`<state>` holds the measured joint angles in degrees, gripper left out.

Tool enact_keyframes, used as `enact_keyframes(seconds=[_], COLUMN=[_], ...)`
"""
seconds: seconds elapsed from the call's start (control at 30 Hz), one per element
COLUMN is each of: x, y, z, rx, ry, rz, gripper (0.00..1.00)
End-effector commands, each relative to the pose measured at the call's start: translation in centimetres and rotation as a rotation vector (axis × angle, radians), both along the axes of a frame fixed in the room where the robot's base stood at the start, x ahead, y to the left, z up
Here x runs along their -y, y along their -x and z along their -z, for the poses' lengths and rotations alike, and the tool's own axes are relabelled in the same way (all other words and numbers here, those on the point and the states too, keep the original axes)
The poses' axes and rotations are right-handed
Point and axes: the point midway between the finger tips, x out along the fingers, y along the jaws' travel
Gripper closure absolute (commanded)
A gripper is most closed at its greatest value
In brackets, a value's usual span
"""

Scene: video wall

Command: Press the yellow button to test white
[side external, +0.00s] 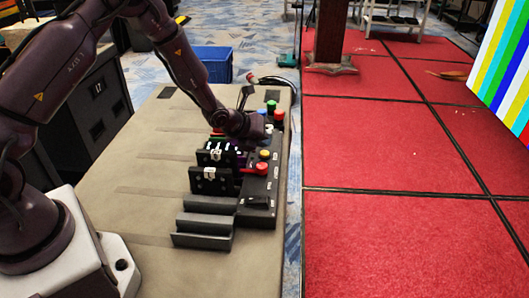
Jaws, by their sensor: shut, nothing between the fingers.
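The yellow button (264,154) sits on a black control panel (259,192) along the right edge of the table. It stands between a red lever (256,169) in front and my gripper behind. My gripper (262,129) is shut and empty, low over the panel, a little beyond the yellow button in the picture and apart from it. Its fingers are small and partly hidden by my wrist. Part of the video wall (503,65) shows at the right, with upright colour stripes.
Red (279,115), green (271,105) and blue (263,112) buttons stand at the panel's far end. Black modules (209,180) and an empty dark holder (203,231) lie left of the panel. The table's (150,190) left part is clear.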

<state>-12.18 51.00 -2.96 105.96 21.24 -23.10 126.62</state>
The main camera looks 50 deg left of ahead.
Motion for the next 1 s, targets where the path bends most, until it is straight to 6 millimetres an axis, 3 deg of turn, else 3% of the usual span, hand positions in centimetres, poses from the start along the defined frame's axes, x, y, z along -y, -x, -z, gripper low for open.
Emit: enact_keyframes(seconds=[1.0], x=[0.01], y=[0.0], z=[0.86], rx=[0.0], ry=[-0.001], rz=[0.001], gripper=[1.0])
